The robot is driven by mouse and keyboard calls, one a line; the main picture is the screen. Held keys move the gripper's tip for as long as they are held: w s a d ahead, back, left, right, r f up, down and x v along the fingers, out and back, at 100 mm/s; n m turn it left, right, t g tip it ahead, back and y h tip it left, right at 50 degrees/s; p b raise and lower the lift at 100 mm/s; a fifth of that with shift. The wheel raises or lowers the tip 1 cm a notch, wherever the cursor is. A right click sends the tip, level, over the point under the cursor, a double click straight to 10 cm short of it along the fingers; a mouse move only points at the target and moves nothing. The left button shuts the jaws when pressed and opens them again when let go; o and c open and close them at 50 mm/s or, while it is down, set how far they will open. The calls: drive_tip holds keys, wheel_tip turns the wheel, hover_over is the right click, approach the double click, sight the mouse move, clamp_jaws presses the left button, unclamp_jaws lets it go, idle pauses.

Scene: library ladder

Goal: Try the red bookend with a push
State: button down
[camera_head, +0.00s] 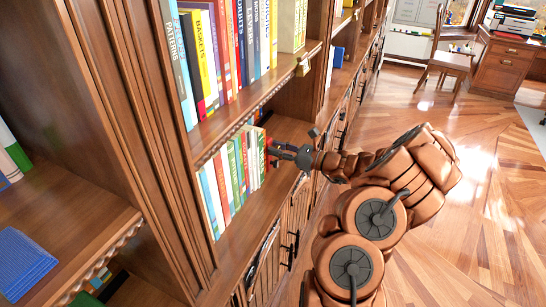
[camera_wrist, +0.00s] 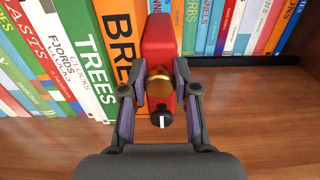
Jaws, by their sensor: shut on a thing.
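The red bookend (camera_wrist: 159,38) stands upright on the shelf in the wrist view, with a round gold knob (camera_wrist: 160,85) on its near side. It stands at the right end of a row of books, close to the orange book (camera_wrist: 118,40). My gripper (camera_wrist: 160,98) is shut on the bookend, one finger on each side of its red front part. In the head view, my gripper (camera_head: 279,152) reaches into the lower shelf from the right. The bookend is a small red patch (camera_head: 268,143) there, partly hidden by the fingers.
Several books (camera_head: 232,172) stand to the left of the bookend on the lower shelf (camera_head: 254,208). The shelf right of the bookend is bare in the wrist view, with more books (camera_wrist: 240,25) behind it. The upper shelf (camera_head: 240,103) lies above my gripper.

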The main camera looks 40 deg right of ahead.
drive_tip(key=shift+a, duration=0.1)
idle(0.5)
drive_tip(key=c, duration=0.9)
unclamp_jaws()
drive_tip(key=shift+s, duration=0.1)
drive_tip(key=p+v, duration=0.2)
drive_tip(key=v, duration=0.6)
drive_tip(key=shift+p, duration=0.4)
